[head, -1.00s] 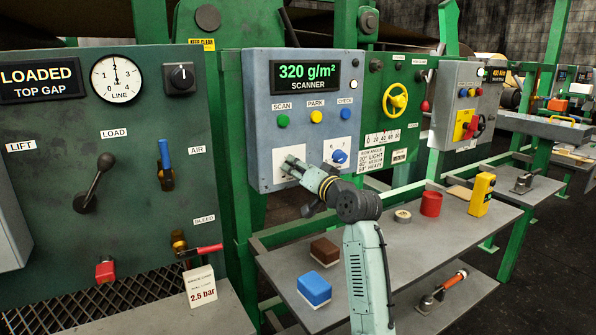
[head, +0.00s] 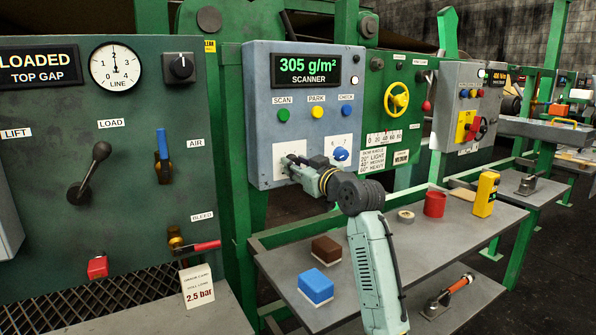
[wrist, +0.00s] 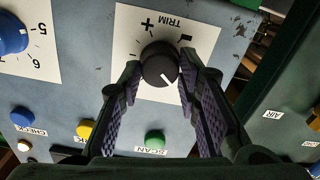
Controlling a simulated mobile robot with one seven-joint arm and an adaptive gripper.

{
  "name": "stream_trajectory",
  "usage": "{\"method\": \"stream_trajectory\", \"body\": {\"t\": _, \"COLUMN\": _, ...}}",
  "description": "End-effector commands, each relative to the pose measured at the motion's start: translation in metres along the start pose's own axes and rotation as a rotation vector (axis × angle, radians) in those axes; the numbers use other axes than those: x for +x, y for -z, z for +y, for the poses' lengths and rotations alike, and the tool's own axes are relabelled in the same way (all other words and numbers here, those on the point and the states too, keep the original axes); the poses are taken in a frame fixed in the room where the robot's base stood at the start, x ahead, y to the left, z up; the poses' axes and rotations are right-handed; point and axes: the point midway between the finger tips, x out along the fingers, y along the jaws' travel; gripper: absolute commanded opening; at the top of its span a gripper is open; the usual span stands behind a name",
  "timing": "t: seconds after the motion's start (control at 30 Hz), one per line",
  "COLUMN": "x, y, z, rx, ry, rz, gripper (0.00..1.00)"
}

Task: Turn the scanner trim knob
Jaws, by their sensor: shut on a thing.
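The scanner box (head: 262,120) is a blue-grey panel whose green display (head: 305,68) reads 305 g/m². The trim knob (wrist: 159,65) is black and round with a white pointer line, on a white plate marked TRIM with plus and minus signs, upside down in the wrist view. My gripper (wrist: 160,78) is shut on the trim knob, one finger on each side. In the head view my gripper (head: 290,165) reaches the lower left of the scanner box and hides the knob there.
A blue knob (head: 341,154) on a numbered plate sits right of my gripper. Green, yellow and blue buttons (head: 317,112) line the box above. Below, a grey bench (head: 400,250) holds blocks, a red cup and a tape roll.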

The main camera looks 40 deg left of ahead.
Motion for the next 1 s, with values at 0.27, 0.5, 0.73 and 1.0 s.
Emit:
{"method": "stream_trajectory", "body": {"t": 0.27, "x": 0.0001, "y": -0.0014, "z": -0.0008, "rx": -0.224, "ry": -0.001, "rz": 0.000, "gripper": 0.03}}
{"method": "stream_trajectory", "body": {"t": 0.5, "x": -0.0002, "y": -0.0013, "z": -0.0007, "rx": -0.350, "ry": -0.001, "rz": -0.001, "gripper": 0.03}}
{"method": "stream_trajectory", "body": {"t": 0.73, "x": 0.0000, "y": -0.0008, "z": -0.0013, "rx": -0.409, "ry": 0.000, "rz": -0.001, "gripper": 0.03}}
{"method": "stream_trajectory", "body": {"t": 1.0, "x": 0.0001, "y": -0.0005, "z": -0.0014, "rx": -0.421, "ry": 0.001, "rz": -0.001, "gripper": 0.03}}
